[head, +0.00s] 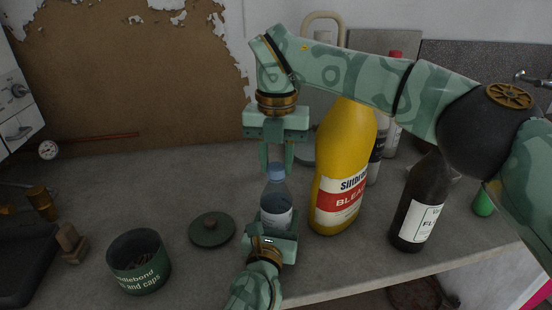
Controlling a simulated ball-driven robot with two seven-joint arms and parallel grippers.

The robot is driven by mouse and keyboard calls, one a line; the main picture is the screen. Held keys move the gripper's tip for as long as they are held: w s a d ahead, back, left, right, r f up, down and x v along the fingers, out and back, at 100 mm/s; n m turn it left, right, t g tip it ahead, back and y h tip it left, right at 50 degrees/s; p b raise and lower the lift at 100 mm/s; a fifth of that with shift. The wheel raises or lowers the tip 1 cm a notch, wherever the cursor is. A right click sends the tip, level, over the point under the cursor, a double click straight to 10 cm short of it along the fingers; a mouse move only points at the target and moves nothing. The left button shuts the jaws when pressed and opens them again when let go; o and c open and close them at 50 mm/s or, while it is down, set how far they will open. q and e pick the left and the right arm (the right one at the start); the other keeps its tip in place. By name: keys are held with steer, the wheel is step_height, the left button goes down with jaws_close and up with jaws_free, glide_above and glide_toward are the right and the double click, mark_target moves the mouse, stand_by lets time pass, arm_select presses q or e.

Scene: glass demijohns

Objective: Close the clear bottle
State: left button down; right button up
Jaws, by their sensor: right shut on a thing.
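The clear bottle (276,213) stands upright near the middle of the counter, with a pale label on its body. A blue cap (276,171) is at the top of its neck; whether it is seated or only resting there I cannot tell. My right gripper (276,166) reaches down from above and is shut on the blue cap. My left gripper (273,232) comes up from the bottom edge and is at the lower part of the bottle; its fingertips are mostly hidden, so its grip is unclear.
A yellow bleach bottle (346,150) stands close right of the clear bottle, with a dark labelled bottle (426,190) farther right. A green tub (138,262) and a round green lid (212,230) are to the left.

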steer(key=m, duration=1.2)
steer(key=shift+m, duration=0.3)
steer(key=m, duration=0.6)
steer(key=shift+d, duration=0.1)
steer(key=m, duration=0.7)
steer(key=o, duration=0.9)
steer(key=shift+s, duration=0.1)
steer(key=shift+r, duration=2.2)
steer(key=shift+c, duration=0.2)
